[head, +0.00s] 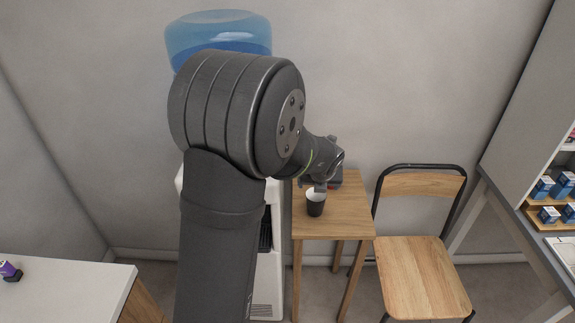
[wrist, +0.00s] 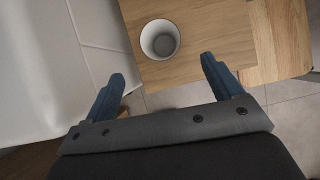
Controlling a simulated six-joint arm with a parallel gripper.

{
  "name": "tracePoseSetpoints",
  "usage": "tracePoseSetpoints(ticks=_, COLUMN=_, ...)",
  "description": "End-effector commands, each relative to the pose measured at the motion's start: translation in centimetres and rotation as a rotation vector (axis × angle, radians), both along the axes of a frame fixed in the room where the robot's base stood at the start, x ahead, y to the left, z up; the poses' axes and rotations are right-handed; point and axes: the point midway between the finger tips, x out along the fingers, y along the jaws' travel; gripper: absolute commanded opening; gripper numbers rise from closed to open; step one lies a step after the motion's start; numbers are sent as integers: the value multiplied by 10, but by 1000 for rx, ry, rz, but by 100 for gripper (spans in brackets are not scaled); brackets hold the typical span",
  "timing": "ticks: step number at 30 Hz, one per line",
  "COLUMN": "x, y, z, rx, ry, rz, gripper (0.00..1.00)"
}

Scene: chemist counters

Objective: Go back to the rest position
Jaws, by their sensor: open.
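My gripper (wrist: 162,80) is open and empty in the wrist view, with its two blue-grey fingers spread apart. In the head view my gripper (head: 322,187) shows small at the end of the arm, close above a cup; its fingers are hard to make out there. The cup (head: 315,206) is dark outside and white inside and stands upright on a small wooden table (head: 335,222). In the wrist view the empty-looking cup (wrist: 160,40) sits beyond the fingertips, apart from them, near the edge of the table (wrist: 215,30).
A water dispenser with a blue bottle (head: 215,32) stands behind my arm, left of the table. A wooden chair (head: 420,275) is on the right. A white counter (head: 70,290) is at lower left. Shelves with blue boxes (head: 543,187) are at the far right.

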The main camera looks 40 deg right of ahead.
Motion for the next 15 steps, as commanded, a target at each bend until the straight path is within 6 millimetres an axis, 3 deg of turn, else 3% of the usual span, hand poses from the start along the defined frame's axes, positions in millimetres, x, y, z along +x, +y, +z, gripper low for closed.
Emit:
tracePoseSetpoints(ticks=5, x=5, y=-4, z=-12, rx=3, ry=0, rz=1, gripper=84)
tracePoseSetpoints(ticks=15, x=22, y=-24, z=-58, rx=2, ry=1, rz=1, gripper=84)
